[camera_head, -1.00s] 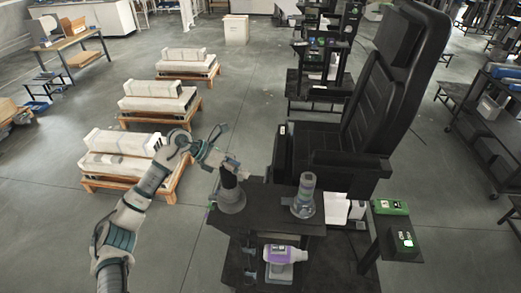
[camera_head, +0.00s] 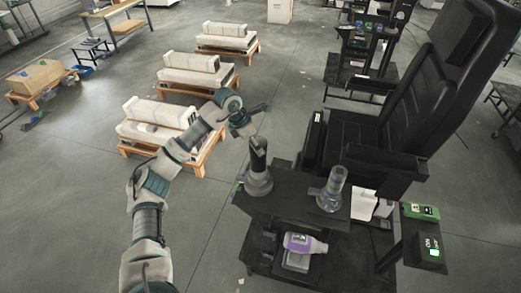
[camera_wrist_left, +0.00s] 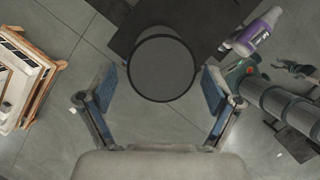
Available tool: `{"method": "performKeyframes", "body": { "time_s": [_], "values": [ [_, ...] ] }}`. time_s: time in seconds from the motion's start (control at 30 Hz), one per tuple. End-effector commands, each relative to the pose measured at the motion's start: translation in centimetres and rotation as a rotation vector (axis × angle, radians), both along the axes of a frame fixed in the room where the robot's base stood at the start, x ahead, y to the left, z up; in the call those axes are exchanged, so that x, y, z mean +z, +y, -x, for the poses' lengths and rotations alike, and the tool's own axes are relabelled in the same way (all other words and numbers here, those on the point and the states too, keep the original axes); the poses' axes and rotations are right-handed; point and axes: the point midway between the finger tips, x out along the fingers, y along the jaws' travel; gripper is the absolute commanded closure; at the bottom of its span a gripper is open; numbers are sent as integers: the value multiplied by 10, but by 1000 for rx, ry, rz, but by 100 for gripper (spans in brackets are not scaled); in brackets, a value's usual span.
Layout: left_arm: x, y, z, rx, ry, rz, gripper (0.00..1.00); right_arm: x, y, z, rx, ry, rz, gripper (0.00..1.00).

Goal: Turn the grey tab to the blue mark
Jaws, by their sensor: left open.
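A dark column (camera_head: 258,158) on a round grey base (camera_head: 258,184) stands upright at the left of the black table (camera_head: 290,208). A lighter, glassy grey column (camera_head: 334,186) stands to its right. My left gripper (camera_head: 250,119) is just above the dark column's top. In the left wrist view a round dark grey top (camera_wrist_left: 163,68) lies between the spread fingers of my open left gripper (camera_wrist_left: 157,80), with gaps on both sides. I cannot make out the grey tab or the blue mark.
A black chair (camera_head: 380,125) stands behind the table. A purple and white bottle (camera_head: 304,243) is on the lower shelf. White blocks on wooden pallets (camera_head: 158,118) stand at the left. The floor at the left front is clear.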

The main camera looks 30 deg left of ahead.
Motion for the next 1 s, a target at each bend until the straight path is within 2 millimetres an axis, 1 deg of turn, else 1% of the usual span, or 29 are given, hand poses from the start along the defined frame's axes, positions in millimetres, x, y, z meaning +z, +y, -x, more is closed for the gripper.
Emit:
{"method": "performKeyframes", "body": {
  "time_s": [0.03,0.1,0.23,0.4,0.63,0.67,0.7,0.77,0.8,0.87,0.9,1.0],
  "values": [
    [-9,-3,-3,0,2,1,10,1,0,0,0,0,0,60],
    [-21,-5,-6,1,2,0,10,1,0,0,0,0,0,60],
    [-35,-10,-11,0,1,2,10,2,1,0,-1,-1,-1,60],
    [-42,-12,-14,0,-1,-1,10,3,1,0,-1,-1,-1,60],
    [-43,-12,-14,0,-1,-1,10,2,1,-1,-1,-1,-2,60],
    [-43,-12,-14,0,-1,-1,15,2,1,-1,-1,-1,-1,60],
    [-43,-12,-14,0,-1,-1,25,2,1,-1,-1,-2,-1,60],
    [-43,-12,-14,0,-1,1,40,2,1,-1,-1,-2,-2,60],
    [-43,-12,-14,1,-1,1,50,2,1,-1,-1,-2,-2,60],
    [-43,-11,-14,1,-1,1,65,2,1,-1,-1,-2,-2,60],
    [-43,-11,-14,1,-1,0,75,2,1,-1,-1,-2,-2,60],
    [-43,-11,-14,1,-1,0,97,2,1,-1,0,-2,-1,60]
  ]
}}
